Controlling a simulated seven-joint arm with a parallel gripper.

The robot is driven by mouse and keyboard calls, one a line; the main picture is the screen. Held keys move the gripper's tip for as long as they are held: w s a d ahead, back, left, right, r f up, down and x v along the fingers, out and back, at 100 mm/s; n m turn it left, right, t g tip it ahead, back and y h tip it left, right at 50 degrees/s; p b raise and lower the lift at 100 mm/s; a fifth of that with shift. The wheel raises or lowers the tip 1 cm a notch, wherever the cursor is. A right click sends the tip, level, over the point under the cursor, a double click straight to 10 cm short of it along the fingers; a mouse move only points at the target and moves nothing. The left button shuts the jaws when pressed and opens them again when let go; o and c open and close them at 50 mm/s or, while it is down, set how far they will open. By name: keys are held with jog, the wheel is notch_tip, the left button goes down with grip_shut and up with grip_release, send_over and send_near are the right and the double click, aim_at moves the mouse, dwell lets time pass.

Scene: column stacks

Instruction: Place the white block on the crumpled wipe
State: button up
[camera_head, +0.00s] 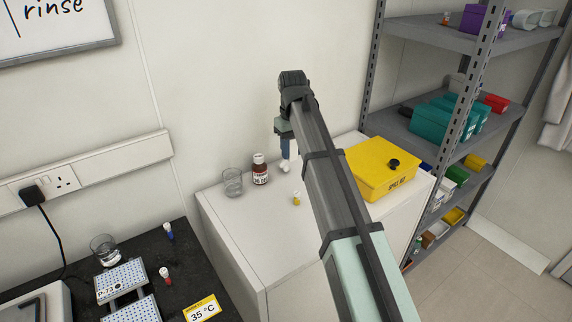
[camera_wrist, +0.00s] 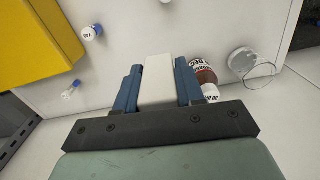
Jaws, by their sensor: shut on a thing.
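My gripper (camera_wrist: 160,88) is shut on the white block (camera_wrist: 158,78), with a blue finger on each side of it. In the head view my gripper (camera_head: 288,149) hangs above the white cabinet top, the block pale and small between the fingers. In the wrist view the block looks clear of the surface below. I cannot make out a crumpled wipe in either view; my arm hides part of the cabinet top.
A brown bottle (camera_head: 260,169) and a clear glass (camera_head: 232,182) stand left of my gripper. A yellow box (camera_head: 382,168) sits right, beside grey shelving (camera_head: 420,124). A dark bench (camera_head: 180,262) holds racks and vials.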

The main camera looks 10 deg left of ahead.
notch_tip(320, 180, up, 2)
send_over(284, 162)
jog(key=shift+n, duration=0.4)
jog(key=shift+f, duration=4.9)
jog(key=shift+f, duration=0.15)
jog(key=o, duration=1)
notch_tip(284, 162, up, 12)
jog(key=shift+r, duration=0.2)
